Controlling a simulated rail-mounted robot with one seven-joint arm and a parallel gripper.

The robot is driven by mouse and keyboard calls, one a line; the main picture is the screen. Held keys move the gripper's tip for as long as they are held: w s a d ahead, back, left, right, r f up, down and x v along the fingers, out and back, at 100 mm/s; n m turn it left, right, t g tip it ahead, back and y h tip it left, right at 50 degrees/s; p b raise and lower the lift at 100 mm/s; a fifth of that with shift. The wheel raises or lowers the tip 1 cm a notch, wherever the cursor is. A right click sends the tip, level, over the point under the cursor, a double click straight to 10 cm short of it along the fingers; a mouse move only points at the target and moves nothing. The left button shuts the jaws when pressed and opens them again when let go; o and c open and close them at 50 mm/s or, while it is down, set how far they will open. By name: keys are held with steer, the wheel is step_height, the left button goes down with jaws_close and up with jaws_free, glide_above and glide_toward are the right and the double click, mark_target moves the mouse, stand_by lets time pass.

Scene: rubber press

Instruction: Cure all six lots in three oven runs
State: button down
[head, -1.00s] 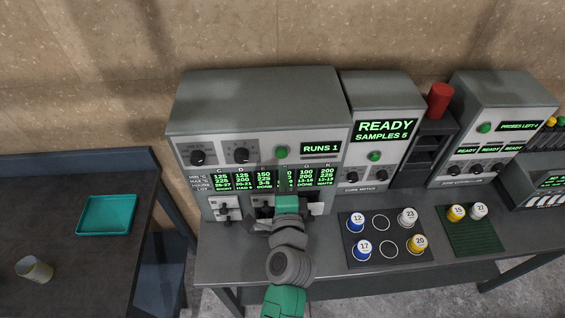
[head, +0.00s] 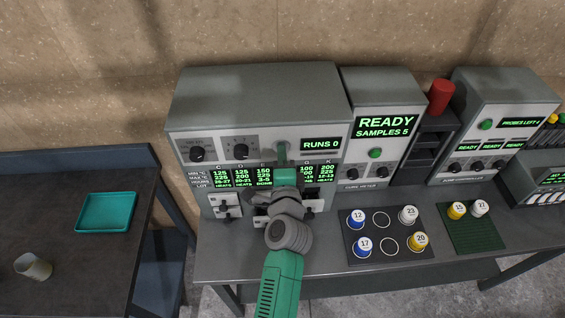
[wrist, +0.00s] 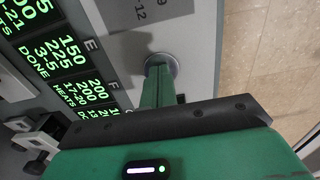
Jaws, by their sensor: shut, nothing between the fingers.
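The oven (head: 255,95) is the large grey cabinet at the left of the bench. Its display reads RUNS 0 (head: 321,144). Its lot panel (head: 225,178) shows several columns, some reading HEATS and one DONE in the wrist view. In the wrist view my fingertips (wrist: 163,72) reach a round metal-rimmed button on the oven front. Numbered cups such as blue 12 (head: 357,217) and yellow 20 (head: 417,241) stand on a dark tray (head: 375,256).
Cups 15 (head: 457,209) and a white one (head: 480,208) stand on a green mat (head: 470,240). A cure meter (head: 385,125) reads READY, SAMPLES 5. A side table (head: 60,230) holds a teal tray (head: 105,212) and a cup (head: 34,267). A red cylinder (head: 440,96) stands on a dark rack.

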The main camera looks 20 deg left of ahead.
steer(key=v, duration=1.4)
steer(key=shift+r, duration=0.1)
steer(key=d+r+n+t+p, duration=0.1)
steer(key=d+r+n+p, duration=0.15)
steer(key=r, duration=0.75)
steer(key=d+r+n+t+h+p, duration=0.15)
steer(key=r+n, duration=0.25)
steer(key=r, duration=0.7)
steer(key=d+r+n+t+p, duration=0.1)
steer(key=r+n+t, duration=0.15)
steer(key=r, duration=0.75)
steer(key=s+d+r+n+t+h+p, duration=0.1)
steer(key=s+d+r+n+t+h, duration=0.1)
steer(key=r, duration=0.8)
steer(key=s+d+r+n+t+h+p, duration=0.1)
steer(key=s+d+r+h+p, duration=0.1)
steer(key=s+d+r+h, duration=0.2)
steer(key=s+d+r, duration=0.2)
steer(key=s+r, duration=0.2)
steer(key=r, duration=0.2)
steer(key=shift+s+r+n+t, duration=0.2)
steer(key=shift+r+n+t, duration=0.2)
